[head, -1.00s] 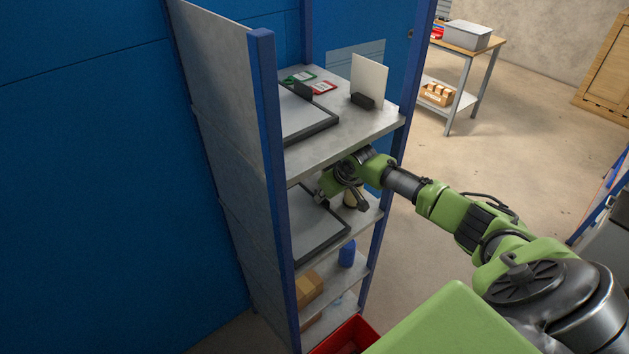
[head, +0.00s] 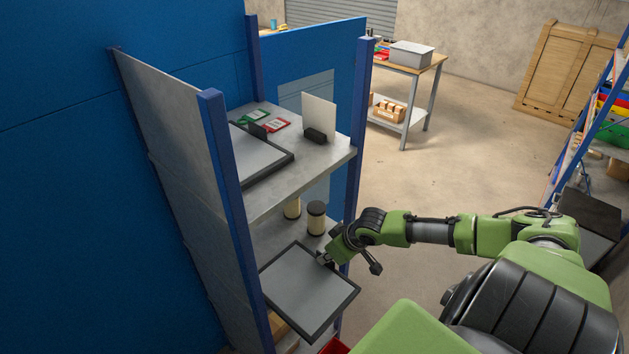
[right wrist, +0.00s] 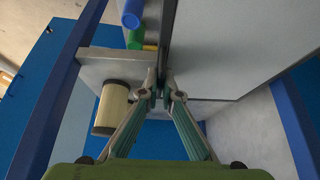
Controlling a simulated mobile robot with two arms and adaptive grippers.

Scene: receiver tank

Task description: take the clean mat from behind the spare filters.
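A flat grey mat with a dark border (head: 308,285) sticks out from the front of the second shelf, in front of the spare filters. My right gripper (head: 325,259) is shut on its right edge. In the right wrist view the fingertips (right wrist: 163,92) close on the mat's dark rim, and its grey face (right wrist: 240,45) fills the upper right. Two spare filters, cream cylinders with dark caps, stand on that shelf; one (head: 316,218) is near the rack's right post, the other (head: 292,209) behind it. One filter (right wrist: 113,108) shows beside the fingers. My left gripper is out of view.
Another dark-bordered grey panel (head: 289,157) lies on the top shelf, with green and red cards (head: 276,124) and a white upright card (head: 319,117). Blue posts (head: 362,125) bound the rack. Open floor (head: 460,150) lies to the right. A workbench (head: 436,67) stands behind.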

